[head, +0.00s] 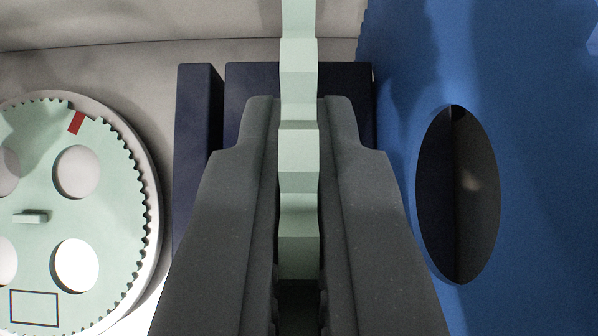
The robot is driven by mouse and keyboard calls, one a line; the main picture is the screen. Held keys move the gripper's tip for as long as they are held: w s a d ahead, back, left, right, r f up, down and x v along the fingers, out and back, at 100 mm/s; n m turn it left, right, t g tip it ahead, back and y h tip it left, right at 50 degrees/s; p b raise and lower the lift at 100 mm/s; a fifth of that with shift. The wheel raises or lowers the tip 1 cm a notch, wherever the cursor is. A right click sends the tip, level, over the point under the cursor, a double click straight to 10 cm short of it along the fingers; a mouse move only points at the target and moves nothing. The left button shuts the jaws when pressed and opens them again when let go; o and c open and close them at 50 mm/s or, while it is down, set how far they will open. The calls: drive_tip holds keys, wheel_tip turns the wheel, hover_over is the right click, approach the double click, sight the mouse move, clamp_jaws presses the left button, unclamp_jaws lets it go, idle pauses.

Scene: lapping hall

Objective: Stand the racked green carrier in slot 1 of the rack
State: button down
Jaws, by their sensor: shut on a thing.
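My gripper (298,112) is shut on a pale green toothed carrier (299,150), which stands edge-on between the two dark fingers. The carrier runs up past the fingertips to the top edge of the head view; its faces are turned out of sight. Dark navy parts of the rack (196,115) show behind and left of the fingers: a narrow bar and a wider block with a gap between. The carrier overlaps the wider block in the picture. I cannot tell which slot it is over, or whether it touches the rack.
A large blue carrier (545,180) with an oval-looking hole stands close on the right. On the left, another pale green toothed carrier (110,215) with round holes and a red mark lies flat on a round pale plate (152,190). Pale surface shows at the back left.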

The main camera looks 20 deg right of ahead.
drive_tip(key=shift+r, duration=0.15)
wheel_tip(320, 180, up, 18)
drive_tip(key=f+b, duration=0.1)
drive_tip(key=w+a+r+p, duration=0.1)
drive_tip(key=a+r+p, duration=0.5)
drive_tip(key=p, duration=0.5)
drive_tip(key=shift+w+r, duration=0.3)
drive_tip(key=shift+r, duration=0.1)
drive_tip(key=shift+f, duration=0.1)
drive_tip(key=shift+f+b, duration=1.7)
drive_tip(key=shift+f, duration=1.15)
drive_tip(key=shift+b, duration=0.75)
